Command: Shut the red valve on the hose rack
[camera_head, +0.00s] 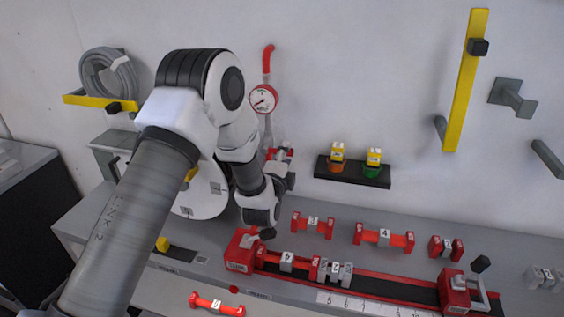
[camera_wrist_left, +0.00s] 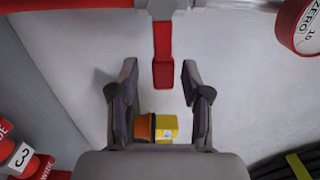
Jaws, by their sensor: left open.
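The red valve handle (camera_wrist_left: 163,62) is a flat red lever hanging from a grey fitting at the top of the left wrist view. My left gripper (camera_wrist_left: 158,82) is open, with one finger on each side of the lever's lower end. A gap shows between the lever and each finger; I cannot tell how deep it sits between them. In the head view my left gripper (camera_head: 284,165) is at the wall below the red-rimmed gauge (camera_head: 263,98), and my arm hides part of that area. My right gripper is not in view.
A coiled hose (camera_head: 108,76) hangs on a yellow bracket at the left. A dark shelf (camera_head: 318,170) with orange and green cups is right of my gripper. Below, red numbered pieces (camera_head: 384,236) lie on the grey bench around a red-ended rail. A yellow bar (camera_head: 465,85) is on the wall.

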